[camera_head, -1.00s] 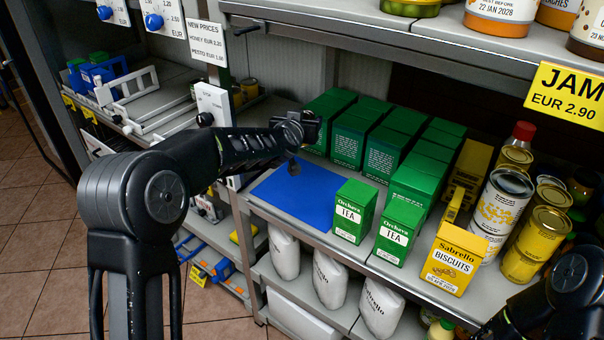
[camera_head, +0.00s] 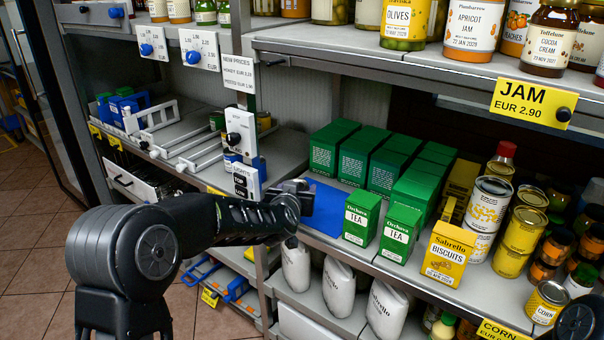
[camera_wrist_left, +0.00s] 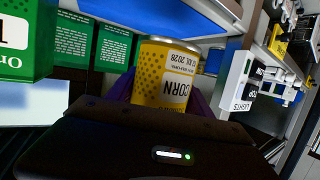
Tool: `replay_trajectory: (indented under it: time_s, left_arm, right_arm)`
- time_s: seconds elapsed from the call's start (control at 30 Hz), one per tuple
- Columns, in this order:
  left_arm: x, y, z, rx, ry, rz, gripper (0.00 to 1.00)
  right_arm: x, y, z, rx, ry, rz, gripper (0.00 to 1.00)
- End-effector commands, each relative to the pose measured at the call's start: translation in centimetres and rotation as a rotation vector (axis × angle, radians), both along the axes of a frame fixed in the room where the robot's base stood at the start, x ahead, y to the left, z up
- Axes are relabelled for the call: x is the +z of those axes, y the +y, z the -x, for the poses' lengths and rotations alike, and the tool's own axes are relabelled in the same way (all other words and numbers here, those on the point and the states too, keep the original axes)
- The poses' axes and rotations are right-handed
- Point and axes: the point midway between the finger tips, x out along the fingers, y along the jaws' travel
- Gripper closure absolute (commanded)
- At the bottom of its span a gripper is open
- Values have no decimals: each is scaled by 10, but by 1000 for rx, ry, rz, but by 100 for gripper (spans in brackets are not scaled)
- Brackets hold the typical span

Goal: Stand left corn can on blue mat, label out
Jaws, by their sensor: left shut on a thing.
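My left gripper (camera_head: 300,196) is at the front left edge of the blue mat (camera_head: 330,205), which lies on the middle shelf. In the left wrist view, the gripper (camera_wrist_left: 162,96) is shut on a yellow corn can (camera_wrist_left: 165,75). The can's label faces that camera and reads upside down there. In the head view this can is hidden by the gripper, so I cannot tell whether it touches the mat. Another corn can (camera_head: 546,303) stands low at the right. My right gripper is out of view; only part of my right arm shows at the lower right.
Green tea boxes (camera_head: 360,218) stand right beside the mat, with more behind it. A biscuits box (camera_head: 447,252) and yellow cans (camera_head: 520,240) are farther right. A white switch panel (camera_head: 242,135) stands left of the mat. The upper shelf edge (camera_head: 390,68) overhangs.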

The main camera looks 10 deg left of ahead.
Motion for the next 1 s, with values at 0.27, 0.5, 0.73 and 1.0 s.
replay_trajectory:
  time_s: [0.27, 0.5, 0.73, 1.0]
  left_arm:
    - [-46, -3, 62, -15, 2, -8, 100]
    - [-77, -10, 127, -64, -9, 6, 100]
    - [-82, -10, 142, -72, -13, 10, 100]
    - [-82, -9, 142, -71, -12, 9, 100]
  right_arm:
    - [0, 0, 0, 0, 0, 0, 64]
    - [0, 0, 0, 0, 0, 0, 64]
    - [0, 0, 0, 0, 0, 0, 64]
    - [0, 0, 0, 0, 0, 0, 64]
